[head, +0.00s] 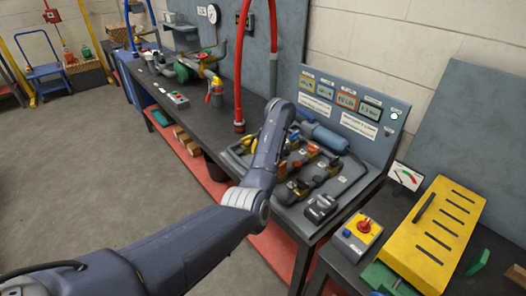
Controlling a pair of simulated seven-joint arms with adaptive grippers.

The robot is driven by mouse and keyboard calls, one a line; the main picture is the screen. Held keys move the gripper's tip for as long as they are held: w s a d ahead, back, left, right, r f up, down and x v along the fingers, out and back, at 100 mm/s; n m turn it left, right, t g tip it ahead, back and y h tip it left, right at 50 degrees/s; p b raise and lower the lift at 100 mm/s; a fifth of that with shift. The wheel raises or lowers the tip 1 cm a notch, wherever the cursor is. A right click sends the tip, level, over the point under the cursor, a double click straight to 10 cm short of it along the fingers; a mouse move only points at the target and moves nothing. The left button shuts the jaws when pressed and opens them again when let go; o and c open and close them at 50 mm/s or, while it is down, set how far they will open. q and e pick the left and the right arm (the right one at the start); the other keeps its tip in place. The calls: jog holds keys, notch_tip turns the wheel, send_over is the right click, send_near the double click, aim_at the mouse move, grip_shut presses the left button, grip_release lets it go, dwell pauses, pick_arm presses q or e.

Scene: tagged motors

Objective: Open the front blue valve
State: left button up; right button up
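A grey tray (353,183) on the dark bench holds a blue motor (325,137) and several small yellow, black and orange-red fittings (312,150). I cannot make out a blue valve handle among them. My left arm comes in from the lower left, bends at the tray's near-left corner and rises across the tray's left part, hiding some of it. Its gripper cannot be made out; the arm's far end is at the back left of the tray. My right arm and gripper are not in view.
A grey panel (375,140) with coloured displays stands behind the tray. A yellow slotted plate (440,225) and a box with a red knob (364,226) are at the right. Red hoses (239,75) hang behind the arm. Pipes with a red-handled valve (215,85) stand further left.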

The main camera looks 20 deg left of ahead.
pick_arm(q)
jog(key=shift+w+a+r, duration=0.1)
jog(key=shift+w+r, duration=0.05)
jog(key=shift+r, duration=0.1)
jog(key=o, duration=1.3)
jog(key=shift+f, duration=0.2)
jog(key=shift+o, duration=0.2)
jog(key=v, duration=1.2)
